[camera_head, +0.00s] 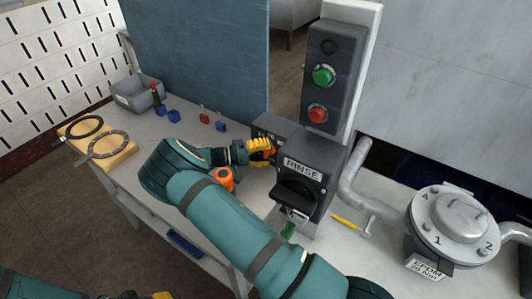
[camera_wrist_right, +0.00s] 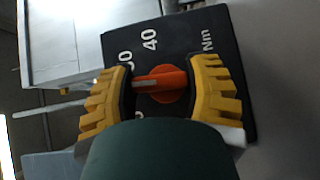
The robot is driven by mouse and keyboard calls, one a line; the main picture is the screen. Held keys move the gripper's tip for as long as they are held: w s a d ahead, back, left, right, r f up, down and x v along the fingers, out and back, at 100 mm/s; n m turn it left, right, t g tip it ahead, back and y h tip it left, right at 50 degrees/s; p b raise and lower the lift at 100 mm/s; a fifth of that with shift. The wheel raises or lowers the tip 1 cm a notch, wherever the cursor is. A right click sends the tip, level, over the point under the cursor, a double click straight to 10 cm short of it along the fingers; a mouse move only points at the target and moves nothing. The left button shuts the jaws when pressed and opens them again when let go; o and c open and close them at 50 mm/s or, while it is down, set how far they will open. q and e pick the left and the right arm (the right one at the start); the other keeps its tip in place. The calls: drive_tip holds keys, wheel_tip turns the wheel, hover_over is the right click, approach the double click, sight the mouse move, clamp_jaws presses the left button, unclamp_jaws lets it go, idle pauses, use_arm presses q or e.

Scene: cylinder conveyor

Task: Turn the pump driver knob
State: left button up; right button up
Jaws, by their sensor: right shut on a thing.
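The orange pump driver knob (camera_wrist_right: 163,84) sits on a black panel (camera_wrist_right: 190,40) with white markings, "40" and "Nm" among them. A grey bar on the knob points left in the right wrist view. My right gripper (camera_wrist_right: 163,90) is shut on the knob, one yellow ribbed finger on each side. In the head view, my right gripper (camera_head: 262,150) reaches the dark box (camera_head: 275,127) behind the RINSE box, and its fingers mostly hide the knob. Only a yellow bit of my left gripper (camera_head: 162,296) shows at the bottom edge; its jaws are cut off.
The dark RINSE box (camera_head: 312,168) stands right beside my right gripper, below a post with a green button (camera_head: 323,75) and a red button (camera_head: 317,113). An orange object (camera_head: 222,180) is close to my right forearm. A round metal pump cover (camera_head: 452,222) is at right.

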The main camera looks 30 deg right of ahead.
drive_tip(key=o, duration=1.2)
drive_tip(key=shift+a, duration=0.15)
drive_tip(key=v, duration=1.1)
drive_tip(key=shift+w+a, duration=0.25)
drive_tip(key=shift+a, duration=0.1)
